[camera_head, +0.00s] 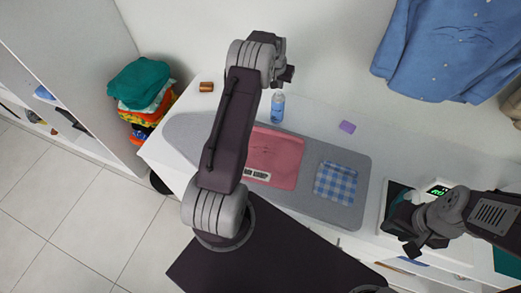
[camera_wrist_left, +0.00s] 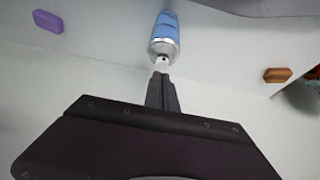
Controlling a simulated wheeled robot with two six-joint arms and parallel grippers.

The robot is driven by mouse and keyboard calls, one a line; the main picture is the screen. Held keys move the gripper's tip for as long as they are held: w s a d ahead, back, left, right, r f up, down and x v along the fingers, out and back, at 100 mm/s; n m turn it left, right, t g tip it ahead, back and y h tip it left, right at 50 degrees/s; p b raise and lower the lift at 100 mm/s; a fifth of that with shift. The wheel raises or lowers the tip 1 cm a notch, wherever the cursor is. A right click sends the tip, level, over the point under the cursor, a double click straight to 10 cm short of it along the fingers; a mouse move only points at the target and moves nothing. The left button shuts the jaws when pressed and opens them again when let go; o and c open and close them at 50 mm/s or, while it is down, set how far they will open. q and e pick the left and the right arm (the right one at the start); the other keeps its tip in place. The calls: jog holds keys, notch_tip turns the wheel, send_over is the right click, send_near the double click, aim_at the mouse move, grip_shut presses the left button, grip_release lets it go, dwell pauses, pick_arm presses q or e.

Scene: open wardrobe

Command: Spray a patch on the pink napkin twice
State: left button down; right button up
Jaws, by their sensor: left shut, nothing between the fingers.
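The pink napkin (camera_head: 277,155) lies flat on the grey ironing board (camera_head: 190,130), its left part hidden behind my left arm; a small label with dark lettering lies at its lower edge. The blue spray bottle (camera_head: 277,108) stands just beyond the napkin. My left gripper (camera_head: 287,74) is shut and empty above and behind the bottle. In the left wrist view the shut fingertips (camera_wrist_left: 160,76) line up with the nozzle of the bottle (camera_wrist_left: 165,35); I cannot tell whether they touch. My right gripper (camera_head: 408,247) is at the lower right, its jaw opening unclear.
A blue checked cloth (camera_head: 336,184) lies right of the napkin. A purple block (camera_head: 347,127) and a brown block (camera_head: 206,87) lie near the wall. Folded clothes (camera_head: 143,85) are stacked at left. A blue shirt (camera_head: 435,50) hangs upper right. A green-lit display (camera_head: 438,190) is by my right arm.

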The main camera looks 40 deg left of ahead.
pick_arm(q)
jog(key=shift+f, duration=0.15)
jog(key=shift+f+b, duration=0.65)
jog(key=shift+f, duration=0.15)
jog(key=shift+r, duration=0.2)
jog(key=shift+r+p, duration=0.65)
jog(key=shift+r, duration=0.1)
notch_tip(320, 180, up, 6)
jog(key=p, duration=0.4)
